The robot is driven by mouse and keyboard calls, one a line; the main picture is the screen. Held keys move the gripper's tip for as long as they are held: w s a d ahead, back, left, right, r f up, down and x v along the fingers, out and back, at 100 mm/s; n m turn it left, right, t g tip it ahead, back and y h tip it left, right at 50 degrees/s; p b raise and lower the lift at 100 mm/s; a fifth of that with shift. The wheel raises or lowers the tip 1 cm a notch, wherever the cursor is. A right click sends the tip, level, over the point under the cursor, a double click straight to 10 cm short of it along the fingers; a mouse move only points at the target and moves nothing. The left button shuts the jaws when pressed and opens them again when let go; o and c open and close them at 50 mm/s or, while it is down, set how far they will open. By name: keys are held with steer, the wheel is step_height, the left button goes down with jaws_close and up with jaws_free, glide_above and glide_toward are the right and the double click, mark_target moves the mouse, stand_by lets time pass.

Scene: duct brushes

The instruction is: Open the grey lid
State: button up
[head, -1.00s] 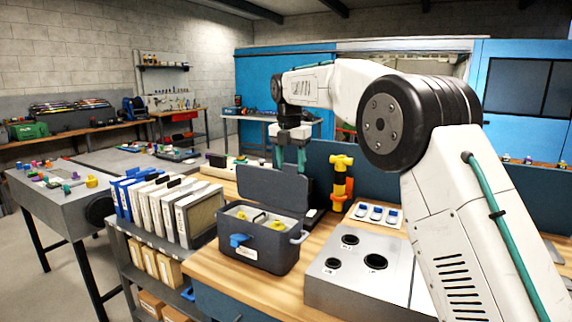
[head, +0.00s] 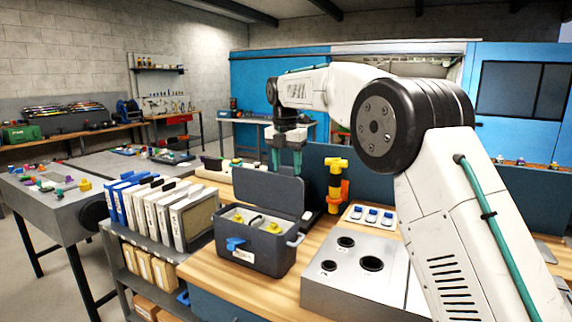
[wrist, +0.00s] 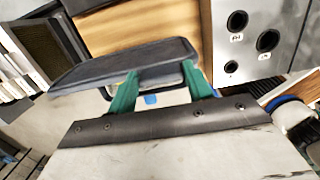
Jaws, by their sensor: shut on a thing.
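The grey lid (head: 268,192) stands raised, roughly upright, at the back of the dark grey box (head: 262,255). The box's open top shows a light interior with yellow items. A blue latch (head: 236,243) is on its front. My gripper (head: 287,170) is at the lid's upper edge, its green fingers partly hidden behind the lid. In the wrist view my gripper (wrist: 160,72) has its fingers on either side of part of the lid (wrist: 100,68), shut on it.
Binders (head: 160,212) stand left of the box. Some bare wooden bench (head: 240,290) shows in front of the box.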

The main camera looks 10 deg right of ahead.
steer(key=shift+d+f, duration=0.1)
steer(key=shift+f, duration=0.05)
steer(key=o, duration=1.4)
steer(key=shift+r, duration=0.45)
steer(key=r, duration=0.7)
steer(key=shift+s+a, duration=0.2)
steer(key=shift+a, duration=0.05)
